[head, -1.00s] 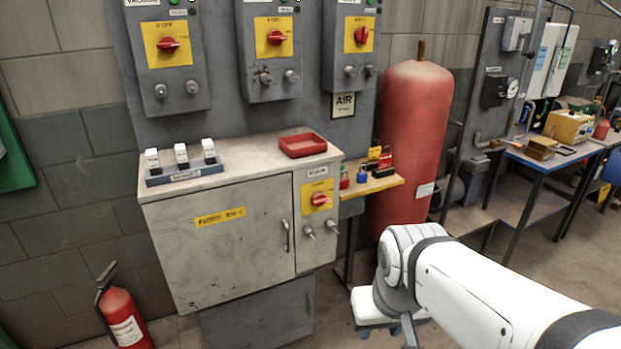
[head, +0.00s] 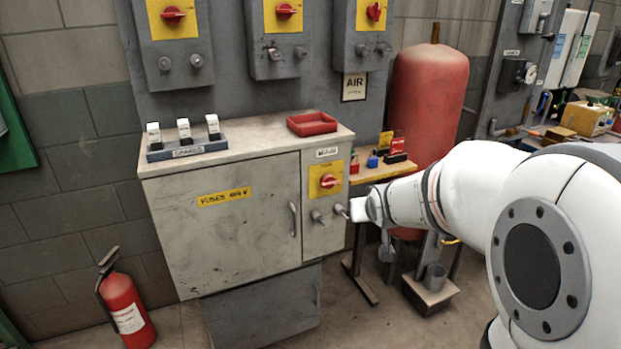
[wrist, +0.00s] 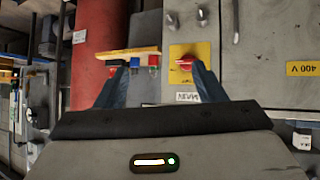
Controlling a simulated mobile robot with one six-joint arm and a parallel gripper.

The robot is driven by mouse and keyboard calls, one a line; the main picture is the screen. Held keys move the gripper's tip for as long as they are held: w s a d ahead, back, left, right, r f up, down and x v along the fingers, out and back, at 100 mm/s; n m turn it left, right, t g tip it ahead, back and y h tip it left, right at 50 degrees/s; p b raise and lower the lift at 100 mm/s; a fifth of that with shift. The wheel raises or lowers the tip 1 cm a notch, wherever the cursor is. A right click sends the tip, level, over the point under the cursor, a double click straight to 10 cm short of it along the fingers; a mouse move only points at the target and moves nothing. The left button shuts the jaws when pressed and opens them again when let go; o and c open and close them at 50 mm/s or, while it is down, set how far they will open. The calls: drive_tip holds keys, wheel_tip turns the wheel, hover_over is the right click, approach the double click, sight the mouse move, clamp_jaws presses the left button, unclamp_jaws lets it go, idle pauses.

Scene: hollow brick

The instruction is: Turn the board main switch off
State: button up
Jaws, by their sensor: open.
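The main switch is a red rotary knob (head: 329,181) on a yellow plate, under a MAIN label at the right of the grey fuse cabinet (head: 240,242). Its handle lies roughly level in the head view. The wrist view is upside down; there the red knob (wrist: 184,63) shows close to the inner side of the right-hand finger. My gripper (wrist: 158,68) is open and empty, with its two dark blue fingers spread. It appears to be still some way off the panel. In the head view my arm reaches in from the right, and the fingers cannot be made out.
Two metal fittings sit below the knob. A red tray (head: 312,124) and a rack with white blocks (head: 187,146) stand on the cabinet. A red tank (head: 428,100) and small shelf (head: 385,171) are to the right. A fire extinguisher (head: 125,305) stands at left. Similar red switches hang above.

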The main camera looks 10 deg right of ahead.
drive_tip(key=w+f+n+t+y+b, duration=0.25)
drive_tip(key=w+f+t+b, duration=0.2)
drive_tip(key=w, duration=0.85)
drive_tip(key=t+y+b, duration=0.2)
drive_tip(key=y, duration=0.2)
approach(332, 184)
drive_tip(key=w, duration=0.2)
drive_tip(key=shift+n, duration=0.35)
drive_tip(key=x, duration=0.7)
drive_tip(key=shift+w+a+p, duration=0.3)
drive_tip(key=shift+a+p, duration=0.05)
drive_tip(key=shift+a, duration=0.1)
